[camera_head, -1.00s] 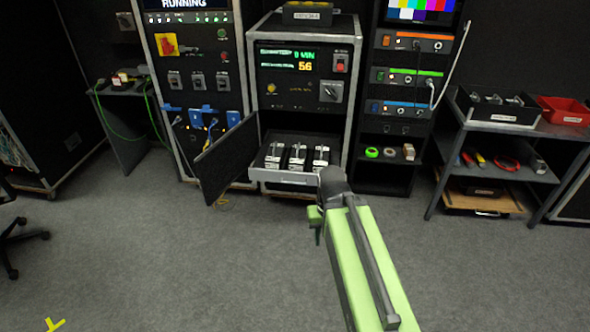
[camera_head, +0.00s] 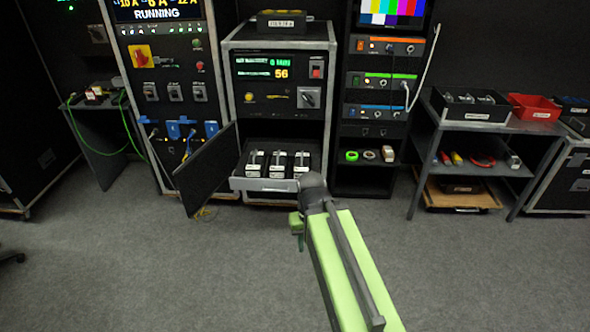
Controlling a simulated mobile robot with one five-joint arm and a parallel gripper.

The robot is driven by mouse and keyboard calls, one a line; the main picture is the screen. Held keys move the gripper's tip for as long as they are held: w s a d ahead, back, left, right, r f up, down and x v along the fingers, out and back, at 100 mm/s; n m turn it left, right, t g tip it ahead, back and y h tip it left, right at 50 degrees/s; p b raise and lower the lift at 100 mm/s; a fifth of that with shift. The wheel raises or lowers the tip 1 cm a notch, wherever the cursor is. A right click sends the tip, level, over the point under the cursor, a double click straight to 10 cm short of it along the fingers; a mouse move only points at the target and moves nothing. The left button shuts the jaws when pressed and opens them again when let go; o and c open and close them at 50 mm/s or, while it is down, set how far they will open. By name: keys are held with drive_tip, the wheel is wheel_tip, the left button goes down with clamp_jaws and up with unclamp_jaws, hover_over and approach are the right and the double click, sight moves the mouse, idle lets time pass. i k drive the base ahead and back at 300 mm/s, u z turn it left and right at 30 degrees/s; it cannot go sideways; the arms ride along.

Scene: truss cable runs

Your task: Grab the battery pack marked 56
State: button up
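Three dark battery packs with pale handles and white labels stand in a row in a pulled-out drawer (camera_head: 262,184): a left pack (camera_head: 254,164), a middle pack (camera_head: 278,165) and a right pack (camera_head: 301,165). Their label numbers are too small to read. The cabinet's display (camera_head: 281,73) above them shows 56 in orange. My green arm reaches up from the bottom of the view and ends just below and right of the drawer's front. The fingertips of my gripper are not clearly visible, so its opening cannot be made out.
An open dark door (camera_head: 206,172) hangs left of the drawer. A rack (camera_head: 372,140) with tape rolls stands to the right. A shelf cart (camera_head: 477,170) with tools and bins is farther right. Grey carpet in front is clear.

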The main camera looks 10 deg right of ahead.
sight(278, 168)
drive_tip(key=z, duration=1.05)
drive_tip(key=i, duration=3)
drive_tip(key=u, duration=1.55)
drive_tip(key=k, duration=0.2)
drive_tip(key=u, duration=3.15)
